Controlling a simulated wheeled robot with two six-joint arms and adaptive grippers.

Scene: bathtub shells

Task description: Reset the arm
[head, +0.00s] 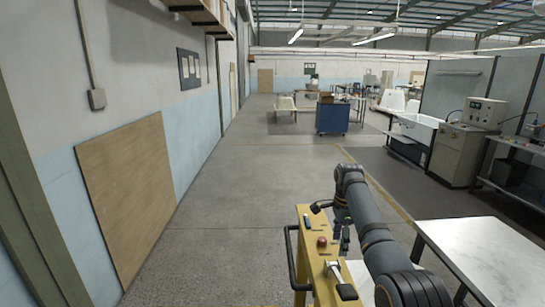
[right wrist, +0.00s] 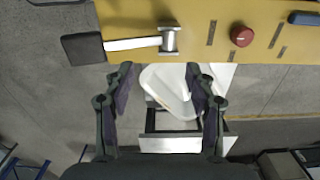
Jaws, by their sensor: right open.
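My right arm (head: 365,215) reaches forward from the lower right of the head view, bent down at its far end. My right gripper (head: 344,240) hangs down beside the yellow panel (head: 315,255). In the right wrist view the right gripper (right wrist: 159,72) is open, its two dark fingers apart with nothing held between them. A white, rounded, shell-like piece (right wrist: 168,85) shows below and between the fingers, over a pale box-like frame (right wrist: 180,143); I cannot tell its height. My left gripper is not in view.
The yellow panel carries a red knob (head: 322,242) and a lever with a black grip (head: 347,292). A white-topped table (head: 485,250) stands to the right. A blue cabinet (head: 332,118) stands farther off. The floor (head: 220,215) to the left is clear up to the wall.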

